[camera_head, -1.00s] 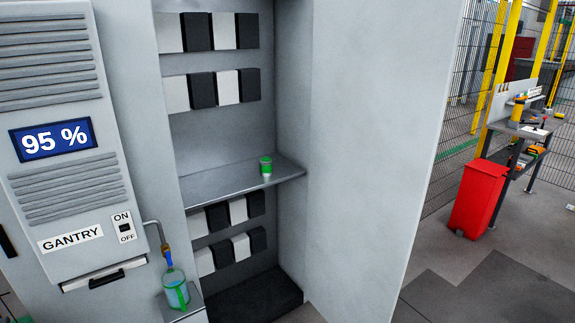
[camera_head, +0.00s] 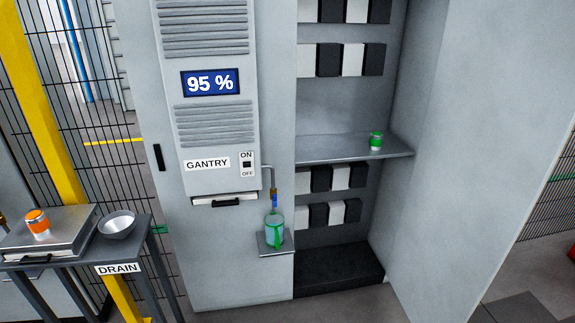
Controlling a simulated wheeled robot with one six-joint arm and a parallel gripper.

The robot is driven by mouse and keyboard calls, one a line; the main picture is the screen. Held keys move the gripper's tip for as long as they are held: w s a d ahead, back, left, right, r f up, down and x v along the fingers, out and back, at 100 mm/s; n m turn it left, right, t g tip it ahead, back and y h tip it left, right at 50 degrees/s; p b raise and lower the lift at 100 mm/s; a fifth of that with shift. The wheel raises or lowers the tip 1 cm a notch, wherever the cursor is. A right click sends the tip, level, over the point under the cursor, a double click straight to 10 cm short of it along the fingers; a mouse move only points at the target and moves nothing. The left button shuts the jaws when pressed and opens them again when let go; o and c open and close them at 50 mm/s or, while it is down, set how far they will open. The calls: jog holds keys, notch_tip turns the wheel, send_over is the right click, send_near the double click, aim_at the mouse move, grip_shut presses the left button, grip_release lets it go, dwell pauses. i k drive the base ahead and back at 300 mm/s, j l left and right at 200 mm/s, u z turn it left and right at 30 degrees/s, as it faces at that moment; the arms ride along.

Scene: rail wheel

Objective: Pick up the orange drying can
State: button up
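The orange can (camera_head: 37,224), with a white band and a pale top, stands upright at the far left. It rests on a flat grey metal box (camera_head: 68,232) on a dark side table. My gripper is not in view.
A metal bowl (camera_head: 117,225) sits beside the box on the table marked DRAIN (camera_head: 118,268). A grey cabinet (camera_head: 170,240) has a 95 % display and GANTRY label. A green can (camera_head: 376,141) stands on its shelf (camera_head: 335,149). A jar (camera_head: 275,229) sits on a small ledge. A yellow post (camera_head: 45,100) and mesh fence stand behind the table.

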aim_at(37, 222)
jog(key=u, duration=1.9)
